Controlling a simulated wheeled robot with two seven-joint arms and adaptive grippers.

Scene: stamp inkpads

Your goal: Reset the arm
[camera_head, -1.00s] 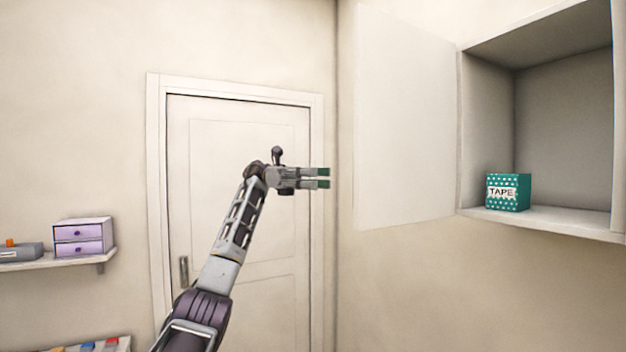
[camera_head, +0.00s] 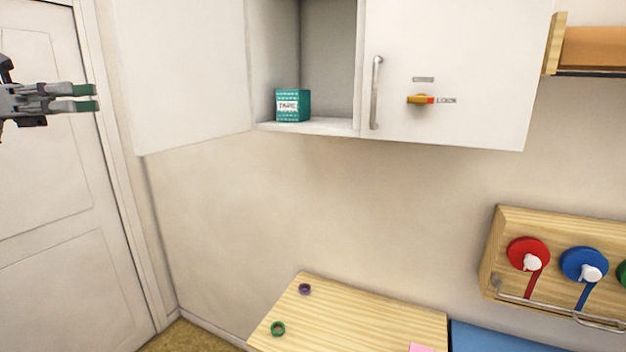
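My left gripper (camera_head: 96,98) is at the left edge of the head view, raised in front of the door. Its two green-tipped fingers point right with a narrow gap between them, and nothing shows in the gap. It is apart from the cabinet and everything else. Most of my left arm is outside the picture. My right gripper is not in view.
A wall cabinet has its left door (camera_head: 185,75) open and a green tape box (camera_head: 293,105) inside. Its right door (camera_head: 465,70) is shut. A wooden table (camera_head: 350,318) below holds a purple ring (camera_head: 305,289) and a green ring (camera_head: 278,328). Tape reels hang on a wooden rack (camera_head: 505,240).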

